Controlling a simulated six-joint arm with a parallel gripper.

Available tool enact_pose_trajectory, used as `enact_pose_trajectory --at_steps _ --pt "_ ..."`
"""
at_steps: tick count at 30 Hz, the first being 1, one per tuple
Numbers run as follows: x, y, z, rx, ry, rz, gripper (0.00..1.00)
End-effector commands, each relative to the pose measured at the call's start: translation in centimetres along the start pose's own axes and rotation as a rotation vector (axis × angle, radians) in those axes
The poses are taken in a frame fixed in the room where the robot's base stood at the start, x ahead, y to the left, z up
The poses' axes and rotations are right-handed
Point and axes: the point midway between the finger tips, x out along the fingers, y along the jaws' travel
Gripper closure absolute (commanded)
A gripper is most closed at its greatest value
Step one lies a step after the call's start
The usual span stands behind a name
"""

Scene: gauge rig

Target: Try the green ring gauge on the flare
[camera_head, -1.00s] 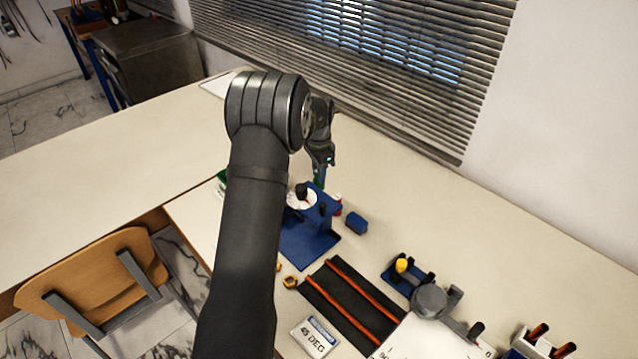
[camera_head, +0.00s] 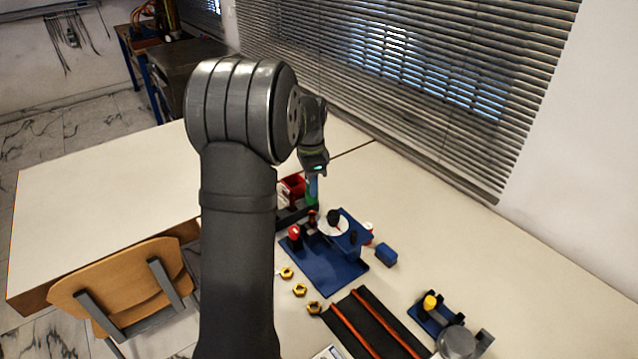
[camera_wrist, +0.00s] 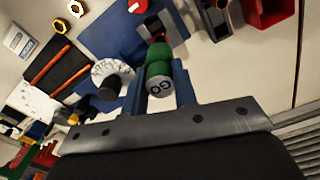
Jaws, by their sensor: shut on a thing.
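My gripper (camera_wrist: 161,84) is shut on the green ring gauge (camera_wrist: 158,70), whose grey end face reads "GO". In the head view my gripper (camera_head: 313,186) hangs just behind the blue stand, with the green gauge (camera_head: 311,198) small below it. In the wrist view a copper-coloured piece, apparently the flare (camera_wrist: 158,38), shows just beyond the gauge in a dark holder. It also shows in the head view (camera_head: 312,217), below the gauge. I cannot tell whether gauge and flare touch.
The blue stand (camera_head: 325,268) carries a white dial (camera_wrist: 112,68) and a red knob (camera_head: 294,232). A red bin (camera_head: 292,186) stands close behind. A blue block (camera_head: 386,255) lies right, several brass nuts (camera_head: 299,290) in front. A black mat (camera_head: 375,325) holds orange rods.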

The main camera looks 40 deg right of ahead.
Motion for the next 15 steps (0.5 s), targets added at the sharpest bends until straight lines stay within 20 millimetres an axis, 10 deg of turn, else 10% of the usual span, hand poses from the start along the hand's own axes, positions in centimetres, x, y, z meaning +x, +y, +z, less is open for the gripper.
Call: enact_pose_trajectory --at_steps 15 --pt "0.88 0.01 -0.05 0.0 -0.001 0.002 0.99"
